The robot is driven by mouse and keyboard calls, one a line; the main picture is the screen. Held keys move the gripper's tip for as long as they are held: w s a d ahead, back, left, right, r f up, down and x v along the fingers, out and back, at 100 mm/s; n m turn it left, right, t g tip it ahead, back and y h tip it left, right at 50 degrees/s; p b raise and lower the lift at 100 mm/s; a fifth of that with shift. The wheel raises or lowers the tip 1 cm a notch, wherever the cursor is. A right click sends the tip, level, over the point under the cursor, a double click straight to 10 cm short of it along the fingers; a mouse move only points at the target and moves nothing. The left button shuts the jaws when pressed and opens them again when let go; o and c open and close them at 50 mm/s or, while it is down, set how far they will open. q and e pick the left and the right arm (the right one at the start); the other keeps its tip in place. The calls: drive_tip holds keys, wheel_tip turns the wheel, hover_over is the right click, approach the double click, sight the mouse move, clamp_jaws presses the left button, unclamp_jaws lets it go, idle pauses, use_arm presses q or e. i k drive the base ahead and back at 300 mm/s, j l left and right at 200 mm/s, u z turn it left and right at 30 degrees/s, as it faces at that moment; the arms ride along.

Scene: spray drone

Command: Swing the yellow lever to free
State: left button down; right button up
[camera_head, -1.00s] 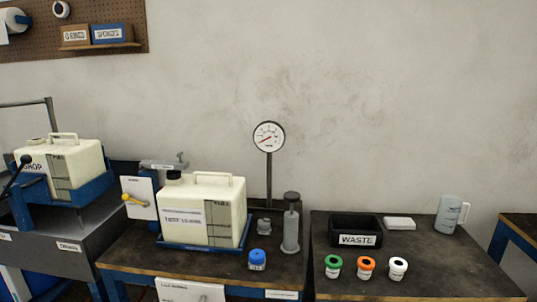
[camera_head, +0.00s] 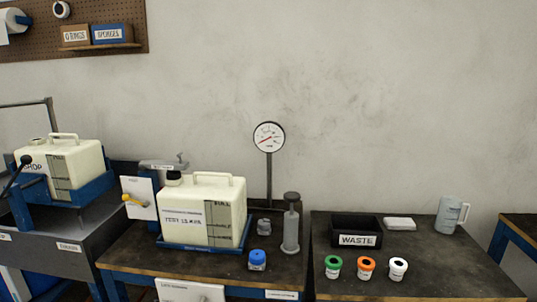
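The yellow lever (camera_head: 133,200) is mounted on a white upright plate (camera_head: 144,189) left of the middle bench. It slants from upper left down to the right; its plate's small lettering is too small to read. A white tank labelled TEST (camera_head: 190,228) stands in a blue tray just right of the plate. Neither of my grippers is in view.
A pressure gauge (camera_head: 268,137) on a post and a grey pump cylinder (camera_head: 291,225) stand behind and right of the tank. A blue cap (camera_head: 257,260) sits in front. A black WASTE bin (camera_head: 355,231) and several coloured-top jars occupy the right bench. Another tank (camera_head: 62,165) stands at left.

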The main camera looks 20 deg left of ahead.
sight(125, 197)
drive_tip(key=u, duration=1.5)
drive_tip(key=i+j, duration=0.25)
drive_tip(key=j, duration=0.15)
drive_tip(key=i+j, duration=0.2)
drive_tip(key=j, duration=0.25)
drive_tip(key=i+j, duration=0.25)
drive_tip(key=j, duration=0.15)
drive_tip(key=i+j, duration=0.2)
drive_tip(key=j, duration=0.2)
drive_tip(key=i+j, duration=0.25)
drive_tip(key=j, duration=0.2)
drive_tip(key=i+j, duration=0.2)
drive_tip(key=j, duration=0.2)
